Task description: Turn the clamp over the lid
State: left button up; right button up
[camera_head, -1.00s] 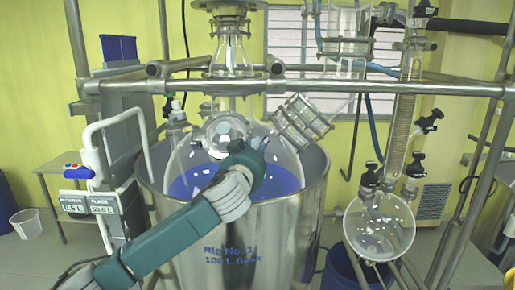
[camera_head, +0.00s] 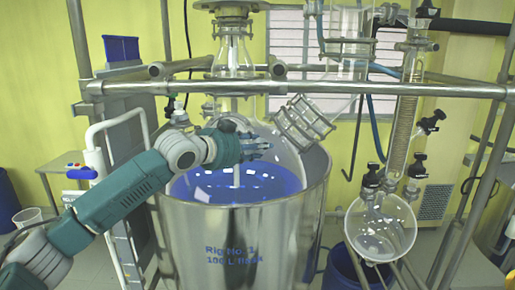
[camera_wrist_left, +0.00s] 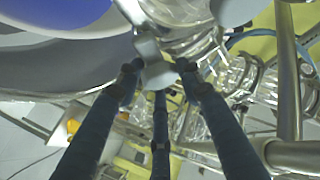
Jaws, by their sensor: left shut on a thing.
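My left gripper (camera_head: 258,148) reaches in from the left over the back of the steel vat (camera_head: 285,230), beside the glass vessel's neck. In the left wrist view its three dark fingers (camera_wrist_left: 156,75) are closed around a small grey metal piece (camera_wrist_left: 150,48), which looks like the clamp; the fingers hide part of it. In the head view I cannot make out the clamp behind the fingers, nor a separate lid edge. Blue contents (camera_head: 265,183) fill the vat's open top below the gripper. My right gripper is not in view.
A horizontal steel rail (camera_head: 400,89) crosses above the vat. A ribbed glass cylinder (camera_head: 303,120) leans just right of the gripper. A round glass flask (camera_head: 380,228) hangs at the right. A white tubular handle (camera_head: 96,165) stands left, near my arm.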

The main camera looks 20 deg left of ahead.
pick_arm(q)
jog(key=m+g, duration=0.1)
jog(key=m, duration=0.1)
jog(key=r+m+g+h, duration=0.1)
jog(key=m+g, duration=0.1)
jog(key=shift+w+a+r+m, duration=0.15)
jog(key=shift+w+a+m, duration=0.05)
jog(key=shift+m, duration=0.1)
jog(key=shift+w+r+m+g, duration=0.1)
jog(key=shift+m+g, duration=1.2)
jog(key=shift+m, duration=0.5)
jog(key=o, duration=1)
jog(key=shift+o, duration=0.5)
jog(key=shift+d, duration=0.1)
jog(key=shift+f, duration=0.2)
